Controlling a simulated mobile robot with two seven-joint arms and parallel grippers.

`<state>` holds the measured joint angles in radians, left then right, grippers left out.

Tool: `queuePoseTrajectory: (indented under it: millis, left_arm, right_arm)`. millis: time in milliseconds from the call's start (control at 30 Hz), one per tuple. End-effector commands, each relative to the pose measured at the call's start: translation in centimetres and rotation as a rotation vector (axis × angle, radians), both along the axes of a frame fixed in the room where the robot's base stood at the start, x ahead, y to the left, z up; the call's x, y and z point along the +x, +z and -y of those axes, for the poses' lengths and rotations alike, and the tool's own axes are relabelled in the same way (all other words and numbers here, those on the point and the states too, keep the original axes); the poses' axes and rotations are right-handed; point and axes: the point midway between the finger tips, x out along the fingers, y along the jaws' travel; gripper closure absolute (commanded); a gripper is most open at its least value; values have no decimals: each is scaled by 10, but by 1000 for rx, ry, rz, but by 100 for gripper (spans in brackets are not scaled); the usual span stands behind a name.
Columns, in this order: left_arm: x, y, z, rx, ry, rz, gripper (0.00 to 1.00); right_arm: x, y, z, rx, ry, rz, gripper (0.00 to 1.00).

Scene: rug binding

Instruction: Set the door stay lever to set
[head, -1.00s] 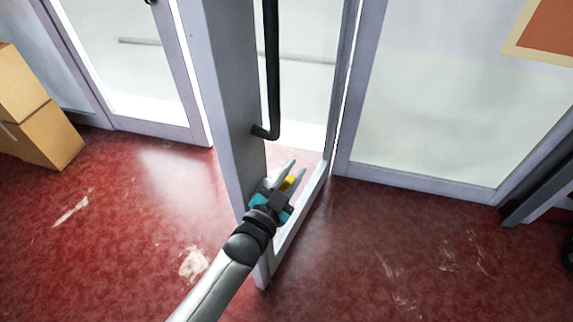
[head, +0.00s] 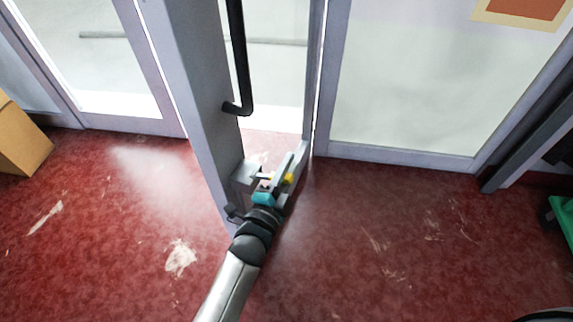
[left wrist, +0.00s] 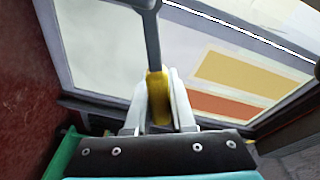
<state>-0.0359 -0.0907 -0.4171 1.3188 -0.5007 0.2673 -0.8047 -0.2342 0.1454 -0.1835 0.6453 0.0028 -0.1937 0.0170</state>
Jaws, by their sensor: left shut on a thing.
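The door stay lever shows in the left wrist view as a grey rod with a yellow end (left wrist: 157,95). My left gripper (left wrist: 160,88) is shut on that yellow end, with one pale finger on each side. In the head view my left gripper (head: 278,178) is low at the edge of the open door (head: 190,90), and a bit of the yellow end (head: 289,180) shows beside its fingers. A grey bracket (head: 246,173) sits on the door edge by the gripper. The lever's markings cannot be read. My right gripper is not in view.
A black door handle (head: 240,60) stands above the gripper. Glazed panels (head: 410,90) with grey frames are on both sides. A cardboard box (head: 20,140) is at the left and a green object (head: 563,222) at the right edge. The red floor (head: 390,240) in front is mostly clear.

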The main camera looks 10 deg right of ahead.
Motion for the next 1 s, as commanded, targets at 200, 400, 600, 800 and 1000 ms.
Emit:
queuePoseTrajectory:
  millis: [200, 400, 600, 800, 1000]
  left_arm:
    - [-1, -5, 0, 34, 1, 17, 100]
    - [-1, -5, 1, 43, 0, 21, 100]
    - [-1, -6, 1, 45, 0, 21, 100]
    - [-1, -5, 1, 43, 0, 21, 59]
    - [-1, -4, 1, 41, 0, 22, 48]
  right_arm:
    - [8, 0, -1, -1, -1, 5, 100]
    - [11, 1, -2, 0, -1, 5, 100]
    - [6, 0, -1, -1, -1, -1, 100]
    - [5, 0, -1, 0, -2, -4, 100]
    - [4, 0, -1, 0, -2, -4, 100]
